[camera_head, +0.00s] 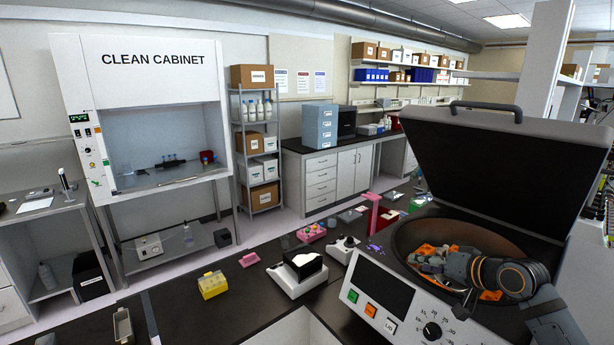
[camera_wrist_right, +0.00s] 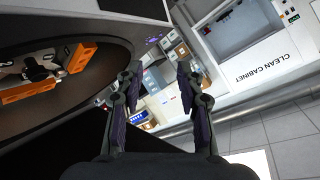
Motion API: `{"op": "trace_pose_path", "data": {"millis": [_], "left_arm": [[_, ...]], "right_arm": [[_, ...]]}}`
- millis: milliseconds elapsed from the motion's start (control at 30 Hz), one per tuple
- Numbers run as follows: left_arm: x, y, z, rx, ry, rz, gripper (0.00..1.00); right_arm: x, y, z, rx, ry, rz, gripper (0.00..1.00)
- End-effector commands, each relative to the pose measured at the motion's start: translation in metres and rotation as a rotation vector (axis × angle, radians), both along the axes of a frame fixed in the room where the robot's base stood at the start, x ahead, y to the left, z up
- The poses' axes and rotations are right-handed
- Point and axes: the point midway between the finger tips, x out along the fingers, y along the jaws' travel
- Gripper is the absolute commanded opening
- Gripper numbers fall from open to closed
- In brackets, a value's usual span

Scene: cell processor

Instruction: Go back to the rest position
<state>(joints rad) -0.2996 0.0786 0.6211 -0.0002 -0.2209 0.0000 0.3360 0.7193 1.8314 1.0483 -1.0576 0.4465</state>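My right arm (camera_head: 510,277) reaches in from the lower right over the open centrifuge (camera_head: 398,300). Its gripper (camera_head: 432,262) is over the left part of the bowl in the head view. In the right wrist view the right gripper (camera_wrist_right: 158,85) has its two dark fingers spread apart, with nothing between them. The bowl with its orange rotor buckets (camera_wrist_right: 45,88) is to the left of the fingers there. My left gripper shows in neither view.
The raised centrifuge lid (camera_head: 490,150) stands behind the bowl. A yellow rack (camera_head: 212,285), a pink rack (camera_head: 311,233) and small bench devices (camera_head: 297,272) stand on the dark bench. The clean cabinet (camera_head: 150,75) is at the back left.

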Motion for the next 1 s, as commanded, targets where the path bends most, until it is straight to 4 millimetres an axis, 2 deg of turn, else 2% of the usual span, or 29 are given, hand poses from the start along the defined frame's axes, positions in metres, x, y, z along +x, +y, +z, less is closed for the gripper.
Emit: {"op": "trace_pose_path", "data": {"millis": [33,100,200,300,400,500,767,800,1000], "left_arm": [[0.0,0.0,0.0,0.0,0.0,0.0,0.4],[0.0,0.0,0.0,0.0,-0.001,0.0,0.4],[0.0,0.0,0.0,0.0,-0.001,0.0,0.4],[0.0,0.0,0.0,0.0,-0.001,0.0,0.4],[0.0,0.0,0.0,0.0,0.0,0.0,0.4],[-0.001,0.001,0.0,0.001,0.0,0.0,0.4],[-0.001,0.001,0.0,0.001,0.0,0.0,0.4],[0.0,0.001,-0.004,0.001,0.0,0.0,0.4],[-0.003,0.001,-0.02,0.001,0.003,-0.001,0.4]], "right_arm": [[-0.02,0.02,-0.041,-0.063,0.05,0.037,0.37],[-0.051,0.041,-0.091,-0.169,0.112,0.082,0.37],[-0.102,0.062,-0.146,-0.304,0.195,0.131,0.37],[-0.148,0.071,-0.181,-0.409,0.266,0.16,0.37],[-0.189,0.074,-0.203,-0.492,0.334,0.174,0.37],[-0.227,0.072,-0.217,-0.56,0.398,0.179,0.37],[-0.316,0.058,-0.23,-0.695,0.578,0.163,0.37],[-0.32,0.055,-0.241,-0.706,0.595,0.163,0.37],[-0.306,0.049,-0.316,-0.703,0.614,0.165,0.37]]}}
